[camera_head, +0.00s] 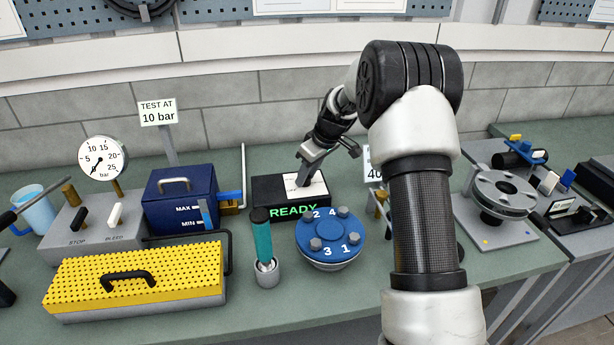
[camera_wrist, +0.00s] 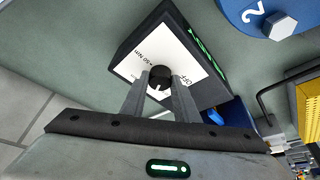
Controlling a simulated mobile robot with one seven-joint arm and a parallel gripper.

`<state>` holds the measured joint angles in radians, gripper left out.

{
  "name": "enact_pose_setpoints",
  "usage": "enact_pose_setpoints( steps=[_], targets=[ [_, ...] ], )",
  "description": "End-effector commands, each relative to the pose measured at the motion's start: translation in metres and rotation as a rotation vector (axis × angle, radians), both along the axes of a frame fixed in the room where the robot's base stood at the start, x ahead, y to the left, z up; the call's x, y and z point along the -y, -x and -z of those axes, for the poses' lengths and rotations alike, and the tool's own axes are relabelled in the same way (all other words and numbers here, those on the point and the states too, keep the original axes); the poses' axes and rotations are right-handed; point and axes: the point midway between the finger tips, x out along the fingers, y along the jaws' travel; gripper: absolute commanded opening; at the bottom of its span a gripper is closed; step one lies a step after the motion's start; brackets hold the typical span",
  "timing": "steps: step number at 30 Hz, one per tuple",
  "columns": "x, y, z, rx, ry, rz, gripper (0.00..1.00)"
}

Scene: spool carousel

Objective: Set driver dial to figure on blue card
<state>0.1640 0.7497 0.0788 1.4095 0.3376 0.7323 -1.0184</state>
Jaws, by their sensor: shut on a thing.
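The driver dial is a small black knob (camera_wrist: 160,73) on the white face (camera_wrist: 150,45) of a black box; it shows a small white mark at its lower edge. Lettering reads OFF at the right and a figure in Nm, apparently 50, at the upper left. My gripper (camera_wrist: 160,82) is shut on the knob; my gripper (camera_head: 304,178) also shows over the box (camera_head: 262,188) in the head view. The box's front reads READY in green. A teal-handled driver (camera_head: 263,240) stands upright in a grey holder. A card (camera_head: 374,177) reading 40 is partly hidden by my arm; no blue shows on it.
A blue disc (camera_head: 330,252) with bolts and numbers stands in front of the box. A blue tank (camera_head: 180,195) and a yellow perforated case (camera_head: 140,285) are to the left. A grey flange (camera_head: 503,190) is at the right. A sign (camera_head: 158,112) reads TEST AT 10 bar.

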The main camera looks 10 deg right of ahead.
Motion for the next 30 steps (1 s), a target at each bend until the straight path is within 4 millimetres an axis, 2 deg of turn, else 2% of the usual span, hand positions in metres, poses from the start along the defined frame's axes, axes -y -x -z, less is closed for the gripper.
enact_pose_setpoints(
  steps=[18, 30],
  targets=[
    [-0.0055, 0.002, -0.0013, 0.002, 0.003, 0.534, 0.05],
    [-0.0066, 0.0018, -0.0009, 0.001, 0.002, 0.772, 0.05]
  ],
)
